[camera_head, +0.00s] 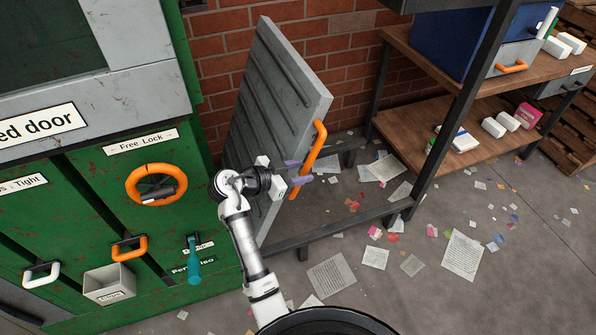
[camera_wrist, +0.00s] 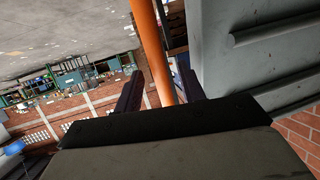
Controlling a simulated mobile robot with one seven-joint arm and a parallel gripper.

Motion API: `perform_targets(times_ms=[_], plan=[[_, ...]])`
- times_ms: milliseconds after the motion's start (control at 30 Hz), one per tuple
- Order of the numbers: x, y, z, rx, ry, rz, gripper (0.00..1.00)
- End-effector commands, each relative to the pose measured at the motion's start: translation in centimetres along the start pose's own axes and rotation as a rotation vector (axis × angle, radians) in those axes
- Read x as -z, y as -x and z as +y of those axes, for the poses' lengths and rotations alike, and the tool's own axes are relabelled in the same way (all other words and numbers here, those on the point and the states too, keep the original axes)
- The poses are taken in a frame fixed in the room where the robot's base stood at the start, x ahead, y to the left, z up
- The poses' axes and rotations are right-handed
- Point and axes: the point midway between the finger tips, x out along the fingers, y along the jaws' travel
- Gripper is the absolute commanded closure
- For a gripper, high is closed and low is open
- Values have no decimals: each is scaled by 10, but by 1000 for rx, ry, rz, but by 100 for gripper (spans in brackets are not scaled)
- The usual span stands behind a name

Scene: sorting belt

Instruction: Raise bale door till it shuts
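The bale door appears to be the grey ribbed panel (camera_head: 275,95) standing open to the right of the green machine, with its face at an angle. A bent orange handle (camera_head: 317,145) is on its right edge. In the wrist view the grey door (camera_wrist: 260,45) fills the upper right, and the orange handle (camera_wrist: 152,45) runs down between my fingers. My gripper (camera_head: 299,172) is at the lower part of the handle. In the wrist view my gripper (camera_wrist: 160,90) has one finger each side of the handle, with gaps showing, so it looks open around it.
The green machine (camera_head: 90,220) carries an orange ring wheel (camera_head: 156,185), an orange handle (camera_head: 129,248) and a teal lever (camera_head: 193,260). A dark metal frame and wooden shelves (camera_head: 470,160) stand right. Paper scraps litter the grey floor (camera_head: 400,290). A brick wall is behind.

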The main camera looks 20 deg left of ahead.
Motion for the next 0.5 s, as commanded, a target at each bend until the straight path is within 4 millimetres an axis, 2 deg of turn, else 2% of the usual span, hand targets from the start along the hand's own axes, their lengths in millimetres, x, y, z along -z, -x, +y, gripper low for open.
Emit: perform_targets(times_ms=[233, 500], plan=[[-1, 7, -1, 2, 0, -1, 60], [-2, 50, -1, 4, -1, -1, 60]])
